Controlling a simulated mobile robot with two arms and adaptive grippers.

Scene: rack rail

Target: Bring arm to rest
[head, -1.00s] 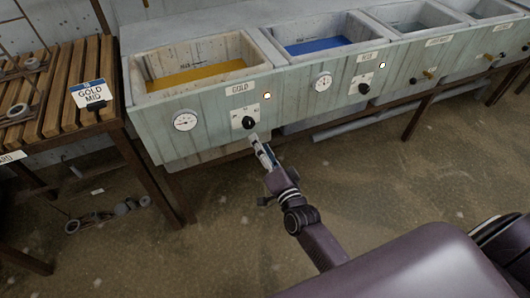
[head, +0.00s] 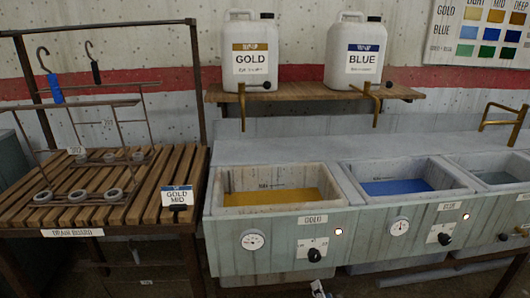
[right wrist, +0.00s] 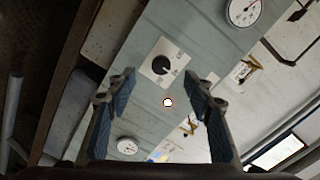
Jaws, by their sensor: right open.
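My right gripper (right wrist: 160,100) is open and empty in the right wrist view, its two blue-padded fingers apart. Beyond the fingers is the front panel of the sinks, with a black knob (right wrist: 163,64) on a white plate and a lit indicator (right wrist: 168,103). There is a visible gap between the fingers and the panel. In the head view only a tip of my right gripper (head: 318,289) shows at the bottom edge, below the gold tank's knob (head: 314,255). My left gripper is not in view.
The gold tank (head: 216,207) and blue tank (head: 352,184) stand side by side. White gold (head: 234,78) and blue (head: 338,75) jugs stand on a shelf above.

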